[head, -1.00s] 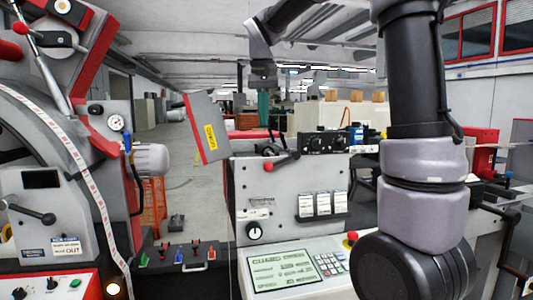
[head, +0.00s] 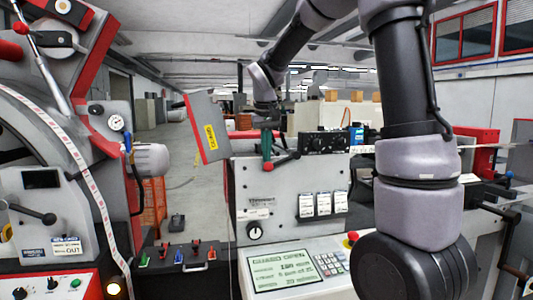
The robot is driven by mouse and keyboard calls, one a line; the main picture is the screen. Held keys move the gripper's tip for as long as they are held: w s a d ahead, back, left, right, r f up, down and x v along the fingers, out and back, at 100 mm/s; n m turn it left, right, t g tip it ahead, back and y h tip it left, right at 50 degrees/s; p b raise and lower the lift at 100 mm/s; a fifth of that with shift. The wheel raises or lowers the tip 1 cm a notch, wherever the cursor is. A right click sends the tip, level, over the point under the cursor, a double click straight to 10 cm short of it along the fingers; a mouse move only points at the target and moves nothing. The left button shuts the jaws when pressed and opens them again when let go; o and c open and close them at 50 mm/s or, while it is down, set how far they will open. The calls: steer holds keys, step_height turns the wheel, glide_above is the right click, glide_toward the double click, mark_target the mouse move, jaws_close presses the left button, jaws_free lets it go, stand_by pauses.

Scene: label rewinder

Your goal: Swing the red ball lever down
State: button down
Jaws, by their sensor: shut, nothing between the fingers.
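A black lever with a red ball (head: 268,167) at its left end is on the upper front of the grey machine panel in the middle of the head view. Its arm slopes down from a pivot at the right to the ball. My gripper (head: 267,152) points downward with its greenish fingers shut and empty. The fingertips are just above the red ball in the picture; I cannot tell whether they touch it. Another lever with a red ball (head: 20,27) is at the upper left, on the left-hand machine.
A tilted grey plate with a yellow label (head: 211,137) stands just left of my gripper. Below the lever are a dial (head: 254,232), a lit screen (head: 282,270) and a red button (head: 352,236). A paper web (head: 75,160) runs along the left machine.

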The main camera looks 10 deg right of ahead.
mark_target(269, 166)
steer(key=shift+f, duration=0.15)
steer(key=shift+a+f+h, duration=0.2)
steer(key=shift+f+h, duration=0.8)
steer(key=shift+h, duration=0.2)
steer(key=shift+d+f, duration=0.15)
steer(key=shift+f, duration=0.15)
steer(key=shift+s+x, duration=0.2)
steer(key=shift+x, duration=0.75)
steer(key=shift+s+x, duration=0.15)
steer(key=shift+x, duration=0.8)
steer(key=shift+d+f, duration=1.45)
steer(key=shift+d, duration=0.1)
